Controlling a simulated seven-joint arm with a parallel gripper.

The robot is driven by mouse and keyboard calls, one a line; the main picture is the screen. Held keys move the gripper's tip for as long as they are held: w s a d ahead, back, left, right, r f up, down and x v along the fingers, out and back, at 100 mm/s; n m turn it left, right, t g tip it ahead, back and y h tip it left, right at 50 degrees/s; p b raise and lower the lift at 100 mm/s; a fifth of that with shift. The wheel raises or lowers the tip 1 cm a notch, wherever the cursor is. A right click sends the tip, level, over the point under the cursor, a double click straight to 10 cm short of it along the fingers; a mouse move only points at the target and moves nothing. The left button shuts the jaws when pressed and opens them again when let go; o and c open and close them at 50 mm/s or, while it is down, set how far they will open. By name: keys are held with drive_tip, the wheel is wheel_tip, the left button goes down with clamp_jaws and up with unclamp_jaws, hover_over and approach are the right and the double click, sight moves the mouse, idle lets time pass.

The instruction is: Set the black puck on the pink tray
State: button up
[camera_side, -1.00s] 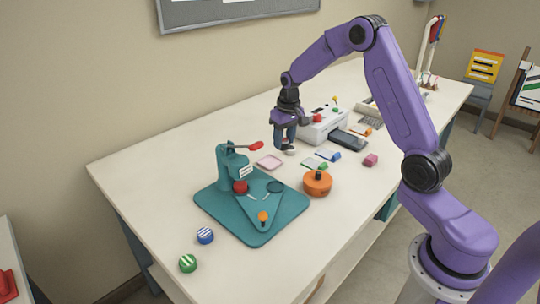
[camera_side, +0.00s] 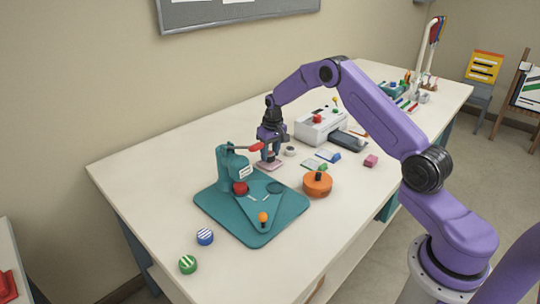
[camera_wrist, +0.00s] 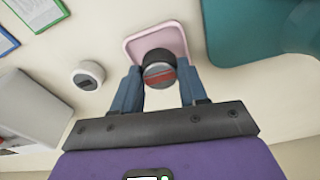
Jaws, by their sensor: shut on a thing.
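The black puck (camera_wrist: 158,63), with red stripes on its face, sits between my fingers in the wrist view. My gripper (camera_side: 268,157) is shut on it. In the wrist view my gripper (camera_wrist: 159,88) has a finger on each side of the puck. The pink tray (camera_side: 262,165) lies on the table behind the teal press, and my gripper is right over it. The tray (camera_wrist: 176,35) shows behind the puck in the wrist view, partly covered by it. I cannot tell whether the puck touches the tray. In the side view my fingers hide the puck.
The teal press (camera_side: 236,178) with its red-tipped lever stands close to the left of my gripper. A white puck with a dark centre (camera_side: 290,151) stands just right of it. An orange round thing (camera_side: 317,184), small cards (camera_side: 328,155) and a white laminator (camera_side: 320,127) are nearby.

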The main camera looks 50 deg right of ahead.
sight(272, 156)
drive_tip(key=shift+f, duration=0.7)
drive_tip(key=shift+f, duration=0.15)
drive_tip(key=o, duration=1.1)
drive_tip(key=r, duration=0.4)
drive_tip(key=s+r, duration=0.1)
drive_tip(key=r, duration=0.7)
drive_tip(key=shift+s+a+r, duration=0.15)
drive_tip(key=shift+s, duration=0.05)
